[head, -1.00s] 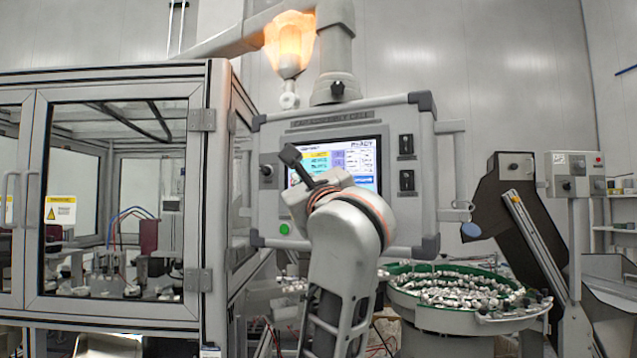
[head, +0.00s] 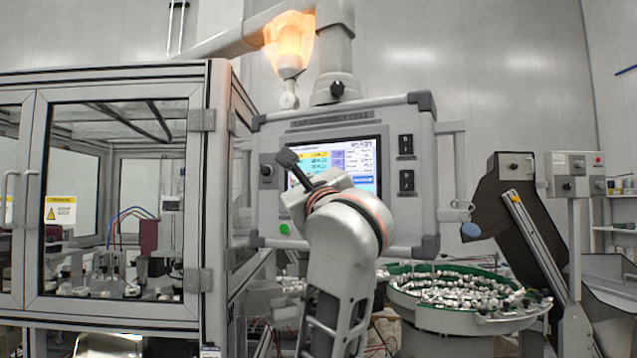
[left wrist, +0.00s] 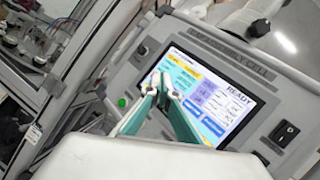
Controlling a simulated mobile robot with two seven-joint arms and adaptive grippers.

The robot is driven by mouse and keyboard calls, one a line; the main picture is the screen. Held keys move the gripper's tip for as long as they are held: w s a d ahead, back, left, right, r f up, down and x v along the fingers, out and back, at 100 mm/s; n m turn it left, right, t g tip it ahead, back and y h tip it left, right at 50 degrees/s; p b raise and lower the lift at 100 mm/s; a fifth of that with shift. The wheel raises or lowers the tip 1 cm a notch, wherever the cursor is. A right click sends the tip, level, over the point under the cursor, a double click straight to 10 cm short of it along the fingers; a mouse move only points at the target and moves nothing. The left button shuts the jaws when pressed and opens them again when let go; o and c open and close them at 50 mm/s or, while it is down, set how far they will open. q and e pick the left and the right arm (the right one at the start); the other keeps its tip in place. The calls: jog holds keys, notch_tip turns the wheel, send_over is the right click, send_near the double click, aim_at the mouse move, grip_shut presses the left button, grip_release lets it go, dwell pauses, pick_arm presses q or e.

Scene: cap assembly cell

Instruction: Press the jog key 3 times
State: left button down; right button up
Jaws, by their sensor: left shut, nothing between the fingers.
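The grey operator panel (head: 408,225) stands upright in the middle of the head view, with a lit touchscreen (head: 362,158). The screen also shows in the left wrist view (left wrist: 232,108), with "READY" at its top and yellow, blue and teal fields. Key labels are too small to read, so I cannot tell which is the jog key. My left gripper (head: 288,157) is shut and empty in front of the screen's left side. Its fingertips (left wrist: 161,88) overlap the coloured fields in the left wrist view. I cannot tell whether they touch the screen. My arm hides the screen's lower left.
A green button (head: 285,229) sits at the panel's lower left, and black switches (head: 406,181) at its right. A glazed machine enclosure (head: 209,250) stands close on the left. A bowl feeder (head: 450,318) with small parts stands at the right. A lit lamp (head: 289,45) hangs above.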

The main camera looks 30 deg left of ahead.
pick_arm(q)
jog(key=s+n+t, duration=0.1)
jog(key=n, duration=0.3)
jog(key=s+n+t, duration=0.1)
jog(key=n+t, duration=0.1)
jog(key=n, duration=0.2)
jog(key=s+n+t, duration=0.1)
jog(key=n, duration=0.2)
jog(key=shift+s+f+n+t+h, duration=0.2)
jog(key=shift+s+n+t+h, duration=0.1)
jog(key=shift+s+n+t, duration=0.1)
jog(key=shift+w, duration=0.1)
jog(key=w, duration=0.8)
jog(key=shift+w+a+b, duration=0.3)
jog(key=shift+a+b, duration=0.05)
jog(key=shift+w, duration=0.1)
dwell(1.0)
jog(key=shift+w, duration=0.3)
